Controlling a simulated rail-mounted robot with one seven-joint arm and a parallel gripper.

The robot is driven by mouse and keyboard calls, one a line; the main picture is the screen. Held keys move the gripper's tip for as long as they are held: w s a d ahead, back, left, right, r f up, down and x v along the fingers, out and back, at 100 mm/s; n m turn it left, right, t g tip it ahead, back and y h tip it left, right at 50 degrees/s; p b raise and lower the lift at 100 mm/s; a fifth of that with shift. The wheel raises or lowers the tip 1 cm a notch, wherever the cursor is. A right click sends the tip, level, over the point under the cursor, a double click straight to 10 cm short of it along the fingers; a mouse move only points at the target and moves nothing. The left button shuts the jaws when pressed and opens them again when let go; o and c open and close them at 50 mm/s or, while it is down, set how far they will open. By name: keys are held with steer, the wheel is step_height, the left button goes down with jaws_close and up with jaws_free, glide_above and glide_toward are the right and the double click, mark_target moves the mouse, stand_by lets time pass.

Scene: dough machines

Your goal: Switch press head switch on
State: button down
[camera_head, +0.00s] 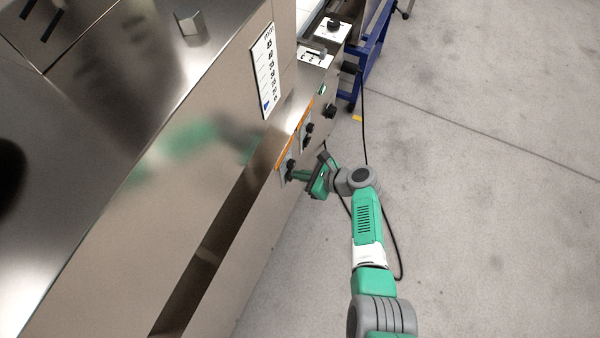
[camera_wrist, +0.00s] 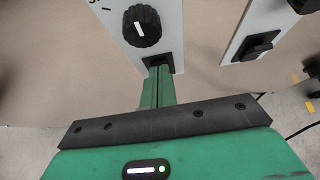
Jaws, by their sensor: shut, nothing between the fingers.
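In the wrist view, a white panel (camera_wrist: 115,18) carries a black round knob (camera_wrist: 141,26) with a white pointer line. Below the knob is a small black switch (camera_wrist: 176,63), mostly hidden behind my fingertips. My gripper (camera_wrist: 158,72) is shut and empty, its green fingers pointing at this switch; contact cannot be told. To the right, a second white panel holds a black rocker switch (camera_wrist: 256,46). No readable label shows which is the press head switch. In the head view, my gripper (camera_head: 291,175) is at the machine's side panel, just below a black knob (camera_head: 291,164).
The large steel machine (camera_head: 120,150) fills the left. More black controls (camera_head: 330,111) sit farther along its side. A blue frame (camera_head: 371,50) and a black cable (camera_head: 364,110) stand beyond. The grey floor (camera_head: 480,200) on the right is clear.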

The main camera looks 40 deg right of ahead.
steer(key=p+v, duration=0.7)
steer(key=v, duration=0.6)
steer(key=shift+w+a+r, duration=0.1)
